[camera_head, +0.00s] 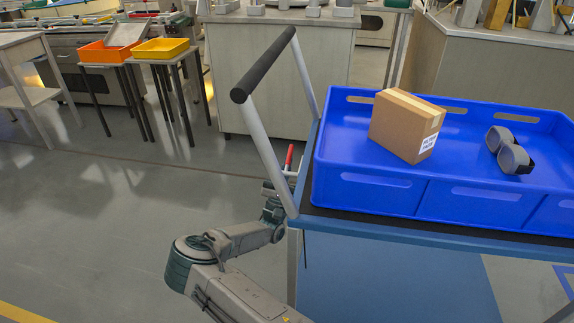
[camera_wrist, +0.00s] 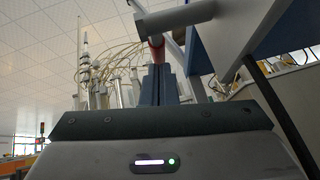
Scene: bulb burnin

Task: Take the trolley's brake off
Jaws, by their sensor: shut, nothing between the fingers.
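The trolley (camera_head: 395,232) has a blue frame and a black push handle (camera_head: 263,66) on pale bars at its left end. A red-tipped brake lever (camera_head: 289,157) sticks up beside that end, below the handle. In the wrist view the red part (camera_wrist: 157,50) shows just beyond my fingertips, by a grey bar (camera_wrist: 176,17). My gripper (camera_wrist: 159,70) is shut and empty, its fingers pointing toward the red part. Whether they touch it I cannot tell. In the head view my arm reaches low beside the trolley's left end; the fingers are not clear there.
A blue crate (camera_head: 375,195) on the trolley holds a cardboard box (camera_head: 402,125) and grey ear defenders (camera_head: 511,150). Orange (camera_head: 98,53) and yellow (camera_head: 162,49) trays stand on small tables at the back left. A cabinet (camera_head: 265,70) stands behind. The floor at left is clear.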

